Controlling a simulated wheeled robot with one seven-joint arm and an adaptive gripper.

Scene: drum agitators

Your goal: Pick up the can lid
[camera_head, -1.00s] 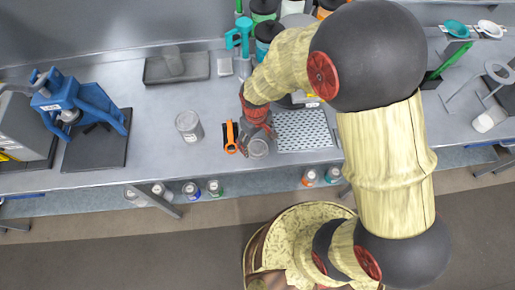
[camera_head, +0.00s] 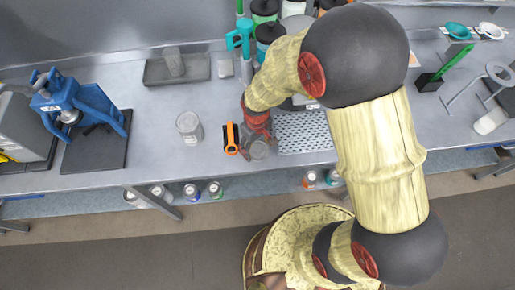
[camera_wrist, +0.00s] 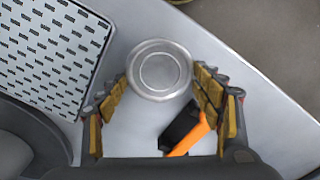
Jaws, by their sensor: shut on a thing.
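The can lid (camera_wrist: 160,69) is a round silver disc with raised rings. In the wrist view it sits between the fingertips of my gripper (camera_wrist: 160,84), which touch its left and right sides. My gripper is shut on it. In the head view the lid (camera_head: 258,150) is partly hidden under my gripper (camera_head: 258,139), close to the front edge of the bench. I cannot tell whether the lid still touches the bench top.
A patterned mat (camera_head: 305,132) lies to the right. Bottles (camera_head: 268,35) stand behind.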

